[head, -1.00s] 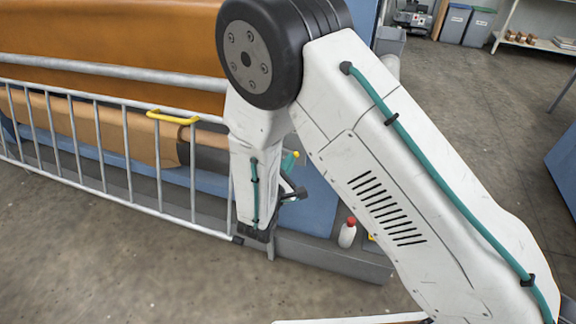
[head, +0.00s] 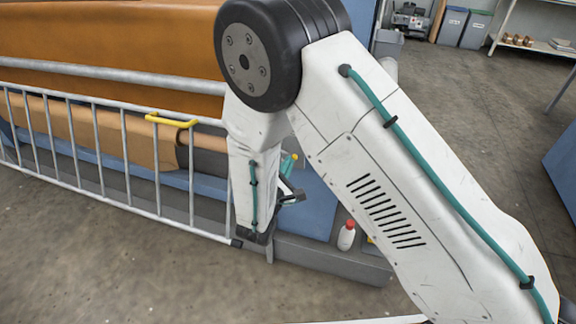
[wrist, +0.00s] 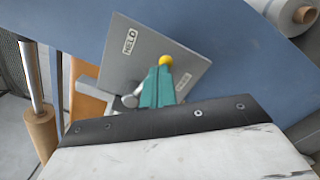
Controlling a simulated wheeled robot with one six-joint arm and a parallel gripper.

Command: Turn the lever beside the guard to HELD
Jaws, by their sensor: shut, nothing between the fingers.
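The plate carries a tilted label (wrist: 130,36) that seems to read HELD, and a second label (wrist: 183,81) whose text I cannot read. The knob lies between the two labels.
The guard, a grey barred rail (head: 110,165) with a yellow handle (head: 171,119), runs left of my arm. Orange-brown rolls lie behind it. A white bottle with a red cap (head: 346,236) stands on the grey ledge to the right. Open floor lies in front.

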